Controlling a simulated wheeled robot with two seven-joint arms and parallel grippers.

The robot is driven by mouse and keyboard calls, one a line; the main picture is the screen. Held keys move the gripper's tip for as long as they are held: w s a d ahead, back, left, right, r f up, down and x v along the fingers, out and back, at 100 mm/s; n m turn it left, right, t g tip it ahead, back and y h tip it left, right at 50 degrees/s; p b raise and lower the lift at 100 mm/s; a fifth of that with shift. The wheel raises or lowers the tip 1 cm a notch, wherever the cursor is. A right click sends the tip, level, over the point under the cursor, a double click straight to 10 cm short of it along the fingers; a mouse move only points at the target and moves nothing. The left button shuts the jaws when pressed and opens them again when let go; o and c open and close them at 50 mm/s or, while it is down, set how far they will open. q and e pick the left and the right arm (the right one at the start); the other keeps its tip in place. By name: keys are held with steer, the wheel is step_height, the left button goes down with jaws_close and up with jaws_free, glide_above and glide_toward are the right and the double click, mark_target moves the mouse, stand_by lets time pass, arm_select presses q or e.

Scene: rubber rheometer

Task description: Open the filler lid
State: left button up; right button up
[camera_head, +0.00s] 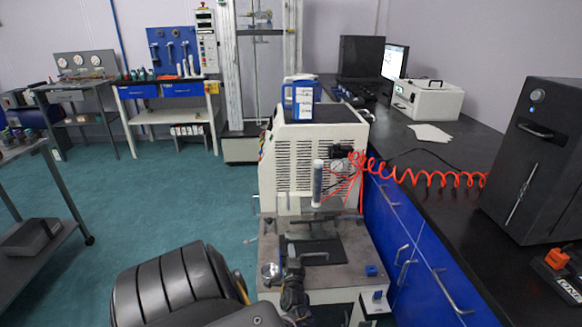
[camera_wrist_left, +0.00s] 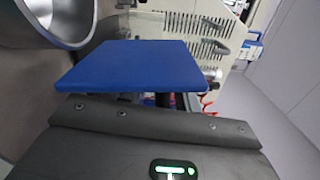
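The white rheometer (camera_head: 310,165) stands in the middle of the head view. Its lower platform (camera_head: 340,255) carries a dark plate and a round metal cup (camera_head: 270,272). My left gripper (camera_head: 292,285) is over the front of this platform, just right of the cup. In the left wrist view a wide metal rim (camera_wrist_left: 55,20) is close at the upper left. I cannot make out which part is the filler lid. My right gripper is out of view.
A red coiled hose (camera_head: 430,178) runs from the machine to the dark counter (camera_head: 430,150) at the right. A black box (camera_head: 535,150) stands on that counter. Blue drawers (camera_head: 410,245) flank the machine's right side. Green floor (camera_head: 190,190) is open to the left.

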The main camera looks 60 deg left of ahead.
arm_select(q)
steer(key=shift+w, duration=0.15)
steer(key=shift+d, duration=0.3)
steer(key=p+v, duration=0.2)
steer(key=v, duration=0.8)
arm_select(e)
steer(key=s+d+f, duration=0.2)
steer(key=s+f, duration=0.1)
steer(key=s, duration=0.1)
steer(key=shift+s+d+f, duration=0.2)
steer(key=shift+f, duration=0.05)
